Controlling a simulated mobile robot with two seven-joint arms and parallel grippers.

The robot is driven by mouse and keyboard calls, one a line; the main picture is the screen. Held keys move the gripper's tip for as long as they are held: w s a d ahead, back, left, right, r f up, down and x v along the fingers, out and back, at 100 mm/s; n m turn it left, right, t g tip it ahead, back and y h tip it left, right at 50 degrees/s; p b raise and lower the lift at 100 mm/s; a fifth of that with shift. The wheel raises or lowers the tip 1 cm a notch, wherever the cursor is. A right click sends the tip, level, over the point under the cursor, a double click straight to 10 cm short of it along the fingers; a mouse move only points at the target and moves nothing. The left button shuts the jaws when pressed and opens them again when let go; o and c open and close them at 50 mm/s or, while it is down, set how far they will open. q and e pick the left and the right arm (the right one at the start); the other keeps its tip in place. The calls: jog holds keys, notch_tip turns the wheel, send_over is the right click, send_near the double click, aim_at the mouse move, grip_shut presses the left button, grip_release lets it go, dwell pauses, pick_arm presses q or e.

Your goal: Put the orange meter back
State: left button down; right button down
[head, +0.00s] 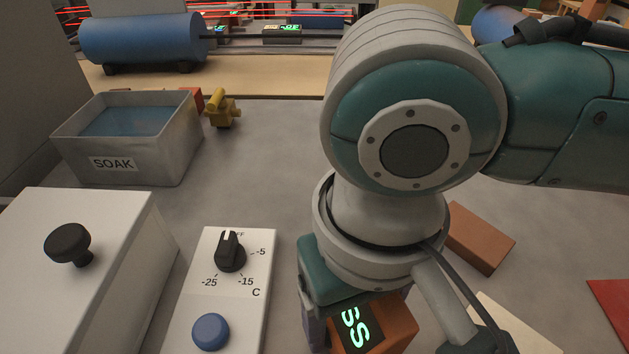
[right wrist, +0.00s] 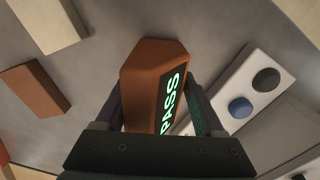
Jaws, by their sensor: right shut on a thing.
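The orange meter (head: 398,328) is at the bottom of the head view, with green lit letters on its dark display. In the right wrist view the meter (right wrist: 148,80) shows "PASS" in green. My right gripper (right wrist: 155,105) is shut on it, one finger on each side. In the head view my right gripper (head: 330,325) is partly hidden by my own wrist and by the frame's lower edge. I cannot tell whether the meter touches the bench. My left gripper is not in view.
A white control panel (head: 200,325) with a black dial and blue button stands left of the gripper. A white box (head: 90,310) with a black knob, a SOAK tank (head: 180,150) and a yellow valve (head: 222,110) are further left. A brown brick (head: 480,238) lies right.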

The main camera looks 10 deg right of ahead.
jog(key=shift+f, duration=0.2)
grip_release()
